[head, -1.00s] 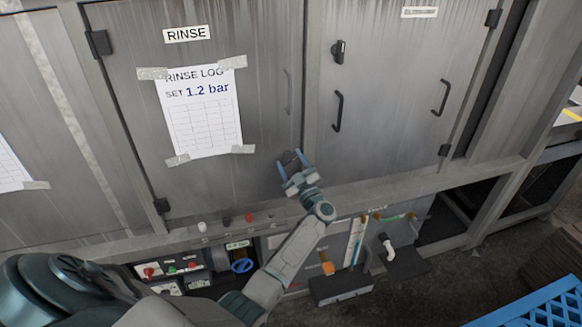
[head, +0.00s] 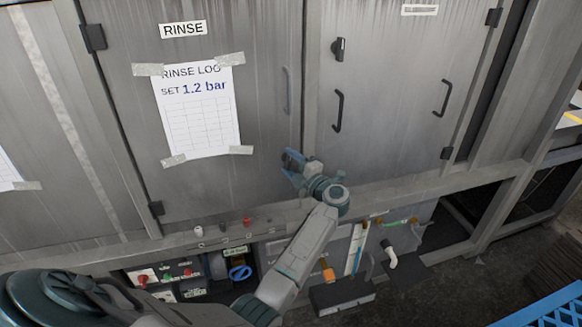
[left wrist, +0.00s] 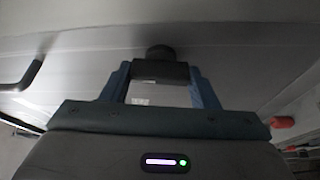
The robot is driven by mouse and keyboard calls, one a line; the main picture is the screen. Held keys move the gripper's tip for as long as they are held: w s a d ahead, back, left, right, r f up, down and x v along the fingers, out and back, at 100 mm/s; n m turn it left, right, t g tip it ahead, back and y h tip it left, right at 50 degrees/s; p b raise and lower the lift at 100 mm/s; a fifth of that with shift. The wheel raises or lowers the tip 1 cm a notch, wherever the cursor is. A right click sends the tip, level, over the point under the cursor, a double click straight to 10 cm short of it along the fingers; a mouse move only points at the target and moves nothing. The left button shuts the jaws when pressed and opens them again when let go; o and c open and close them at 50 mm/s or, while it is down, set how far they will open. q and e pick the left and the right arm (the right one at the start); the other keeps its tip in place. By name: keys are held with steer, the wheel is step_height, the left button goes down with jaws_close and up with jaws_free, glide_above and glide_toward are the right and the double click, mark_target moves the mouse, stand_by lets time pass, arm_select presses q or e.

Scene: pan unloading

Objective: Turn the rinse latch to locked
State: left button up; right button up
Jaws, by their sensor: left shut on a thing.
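The rinse latch (head: 290,157) is a small dark handle low on the right side of the grey RINSE door (head: 265,110). My left gripper (head: 292,168) is at it, with blue fingers on either side, and hides much of it. In the left wrist view the dark latch bar (left wrist: 160,73) sits between the two fingertips of my left gripper (left wrist: 160,82), with its round base just beyond against the door. The gripper is shut on the latch. The latch's exact angle is hard to tell. My right gripper is not in view.
The neighbouring door has its own dark latch (head: 338,49) and handle (head: 338,111). The RINSE door's grey handle (head: 288,91) is above my gripper. Below run a ledge with small knobs (head: 247,222), a control panel (head: 165,275), a blue valve wheel (head: 240,270) and pipes.

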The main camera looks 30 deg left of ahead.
arm_select(q)
steer(key=shift+n, duration=0.7)
steer(key=o, duration=0.7)
steer(key=shift+b, duration=0.3)
steer(key=shift+s+d+f+h, duration=0.1)
steer(key=shift+d+f+h, duration=0.05)
steer(key=shift+d+h, duration=0.2)
steer(key=b+v, duration=0.3)
steer(key=v, duration=0.7)
